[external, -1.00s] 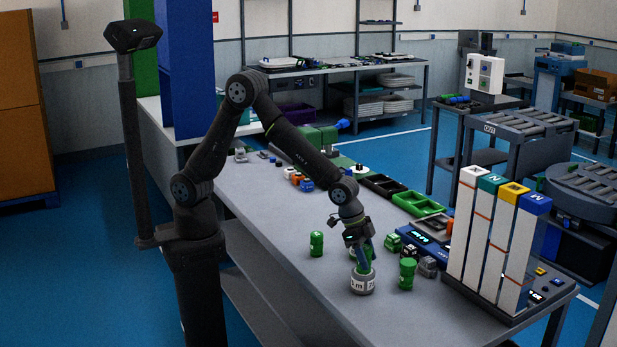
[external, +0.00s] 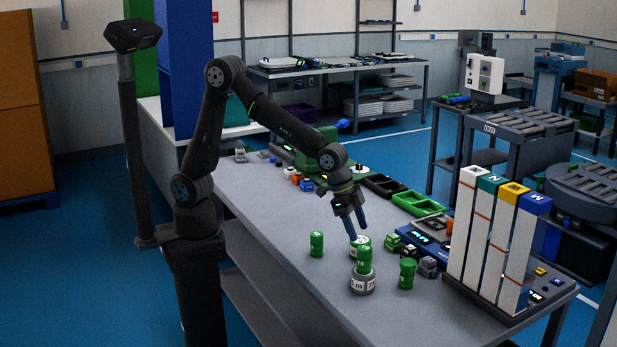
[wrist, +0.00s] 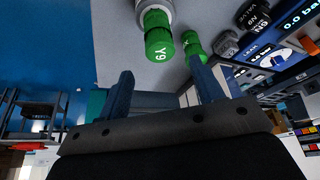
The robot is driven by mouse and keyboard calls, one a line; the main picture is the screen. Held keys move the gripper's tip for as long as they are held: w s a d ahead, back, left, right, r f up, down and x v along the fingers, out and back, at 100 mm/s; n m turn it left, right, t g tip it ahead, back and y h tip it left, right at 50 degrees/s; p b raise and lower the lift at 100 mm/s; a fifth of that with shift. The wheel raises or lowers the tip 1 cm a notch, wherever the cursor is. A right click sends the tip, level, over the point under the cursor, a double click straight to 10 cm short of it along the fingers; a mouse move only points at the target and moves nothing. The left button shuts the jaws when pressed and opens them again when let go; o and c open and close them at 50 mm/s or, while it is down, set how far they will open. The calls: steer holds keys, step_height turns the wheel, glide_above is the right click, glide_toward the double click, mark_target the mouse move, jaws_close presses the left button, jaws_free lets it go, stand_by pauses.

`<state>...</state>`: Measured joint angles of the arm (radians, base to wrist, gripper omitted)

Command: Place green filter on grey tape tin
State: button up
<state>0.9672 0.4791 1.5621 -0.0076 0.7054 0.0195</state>
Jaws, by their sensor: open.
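A green filter (external: 364,260) stands upright on top of the grey tape tin (external: 362,284), which has a white band with dark print. In the wrist view the same filter (wrist: 158,42), marked Y9, is near the top, with part of the tin (wrist: 152,8) behind it. My gripper (external: 358,233) is open and empty above the filter, apart from it. Its two fingers also show in the wrist view (wrist: 160,74), with nothing between them.
Other green filters stand on the table left (external: 316,244) and right (external: 407,273) of the tin. A white and green item (external: 361,241) is just behind. A blue device (external: 425,240) and tall white columns (external: 490,240) stand right. The table's front left is clear.

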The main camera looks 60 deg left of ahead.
mark_target(368, 248)
steer(key=shift+v, duration=1.3)
steer(key=shift+f, duration=0.1)
steer(key=x, duration=1.1)
steer(key=shift+d+f, duration=0.15)
steer(key=shift+f, duration=0.2)
steer(key=shift+w+d+r, duration=0.1)
steer(key=shift+w+r, duration=0.05)
steer(key=shift+r, duration=1.2)
